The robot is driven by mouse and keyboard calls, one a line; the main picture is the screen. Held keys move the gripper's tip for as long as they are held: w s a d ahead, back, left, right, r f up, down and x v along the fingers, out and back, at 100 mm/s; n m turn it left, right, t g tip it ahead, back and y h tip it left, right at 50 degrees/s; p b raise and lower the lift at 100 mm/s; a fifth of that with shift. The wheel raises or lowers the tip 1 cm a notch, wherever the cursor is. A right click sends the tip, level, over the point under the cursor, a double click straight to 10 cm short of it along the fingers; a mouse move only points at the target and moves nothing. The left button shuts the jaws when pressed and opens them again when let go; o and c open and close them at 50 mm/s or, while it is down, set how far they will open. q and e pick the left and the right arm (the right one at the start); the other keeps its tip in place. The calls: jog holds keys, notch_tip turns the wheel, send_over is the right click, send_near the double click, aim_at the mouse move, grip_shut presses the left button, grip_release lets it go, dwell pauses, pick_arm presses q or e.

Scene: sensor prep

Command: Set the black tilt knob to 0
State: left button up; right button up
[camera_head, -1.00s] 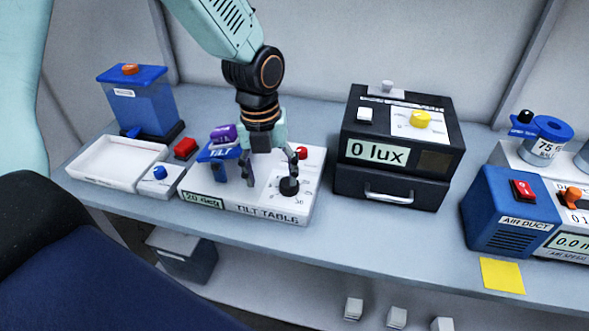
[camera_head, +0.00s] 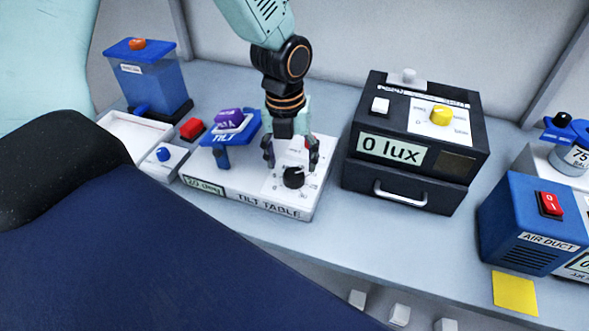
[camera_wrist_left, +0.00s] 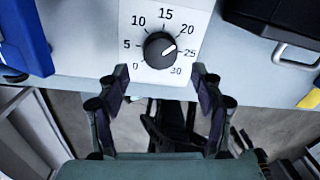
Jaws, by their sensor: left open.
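The black tilt knob (camera_head: 293,177) sits on the white top of the tilt table (camera_head: 265,208), at its right end. In the left wrist view the knob (camera_wrist_left: 160,50) is ringed by a scale from 0 to 30. Its white mark points up and right, between 20 and 25. My left gripper (camera_head: 291,158) is open and empty just above and behind the knob, its fingers spread to either side. In the left wrist view the gripper (camera_wrist_left: 160,85) has the knob ahead, centred between its fingers, with no visible contact. My right gripper is not in view.
The blue tilt platform (camera_head: 222,132) carries a purple item (camera_head: 229,118) left of my gripper. A black lux box (camera_head: 410,150) stands close on the right. A red button (camera_head: 192,128) and white tray (camera_head: 150,125) lie left. Bare bench (camera_head: 370,235) lies in front of the lux box.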

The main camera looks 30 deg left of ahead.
aim_at(293, 174)
pick_arm(q)
jog(key=f, duration=0.4)
jog(key=shift+w+a+f, duration=0.1)
jog(key=shift+w+f, duration=0.1)
jog(key=shift+w, duration=0.15)
jog(key=shift+s+d+r, duration=0.2)
jog(key=shift+s, duration=0.05)
jog(key=shift+c, duration=0.4)
jog(key=shift+w+a+f, duration=0.15)
jog(key=shift+w, duration=0.1)
jog(key=c, duration=0.4)
jog(key=shift+s, duration=0.1)
jog(key=c, duration=0.7)
